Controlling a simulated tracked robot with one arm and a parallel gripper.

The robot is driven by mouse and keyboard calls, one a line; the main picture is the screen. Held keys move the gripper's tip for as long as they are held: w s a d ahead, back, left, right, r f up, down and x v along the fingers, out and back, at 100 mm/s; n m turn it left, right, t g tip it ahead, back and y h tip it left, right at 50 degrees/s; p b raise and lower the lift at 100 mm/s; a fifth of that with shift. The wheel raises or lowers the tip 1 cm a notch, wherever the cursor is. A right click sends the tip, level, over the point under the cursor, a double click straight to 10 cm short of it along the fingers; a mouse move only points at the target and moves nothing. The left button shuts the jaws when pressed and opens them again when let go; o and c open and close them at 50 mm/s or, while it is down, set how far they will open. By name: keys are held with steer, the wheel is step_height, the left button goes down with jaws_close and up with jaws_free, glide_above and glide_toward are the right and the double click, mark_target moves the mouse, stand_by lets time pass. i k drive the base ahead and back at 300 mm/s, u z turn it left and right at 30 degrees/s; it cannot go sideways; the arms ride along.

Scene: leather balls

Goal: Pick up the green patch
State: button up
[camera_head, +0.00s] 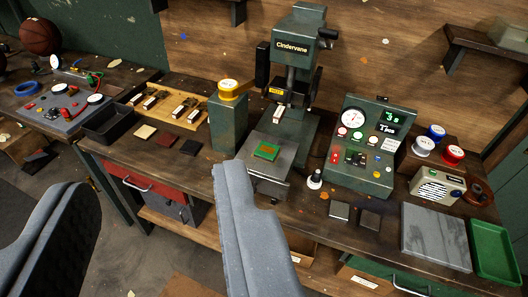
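The green patch (266,151) is a small green square with an orange-brown mark. It lies on the grey plate (262,166) of the dark green press labelled Cindervane (291,82). My gripper (155,205) is open, with a dark finger at the lower left and a lighter grey finger at the lower middle. The grey finger's tip is just below and left of the press plate in the picture. Nothing shows between the fingers, and the patch is apart from them.
A control box with gauges (362,146) stands right of the press. A green post with a yellow spool (228,115) stands left of it. Small coloured squares (167,139) lie further left. A grey slab (436,236) and green tray (494,250) are at the right.

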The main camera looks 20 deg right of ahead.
mark_target(268, 151)
steer(key=u, duration=0.05)
steer(key=i, duration=1)
steer(key=z, duration=0.05)
